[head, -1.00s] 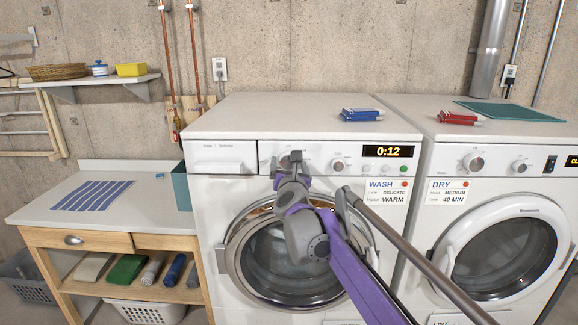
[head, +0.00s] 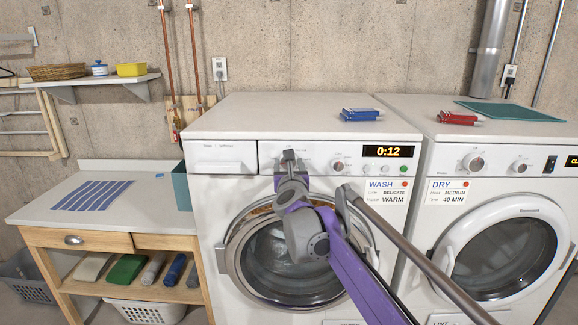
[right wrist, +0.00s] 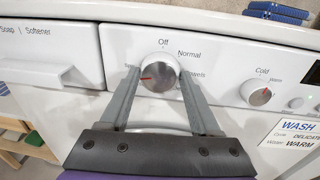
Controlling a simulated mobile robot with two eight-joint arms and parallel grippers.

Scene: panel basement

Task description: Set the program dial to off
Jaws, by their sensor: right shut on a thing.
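The program dial (right wrist: 160,74) is a round white-and-silver knob on the washer's front panel. Its red mark points left, toward a label partly hidden by a finger. The "Off" label (right wrist: 163,42) is directly above the dial, with "Normal" at upper right and another label at right, partly covered. My right gripper (right wrist: 158,80) has one finger on each side of the dial and is shut on it. In the head view my right gripper (head: 289,157) is at the washer's panel and hides most of the dial. My left gripper is not in view.
The washer (head: 215,210) has a smaller temperature knob (head: 338,165) right of the dial, a display reading 0:12 (head: 388,151), and buttons. Its round door (head: 290,262) is below my arm. The dryer (head: 435,220) stands at right, a wooden table (head: 120,225) at left.

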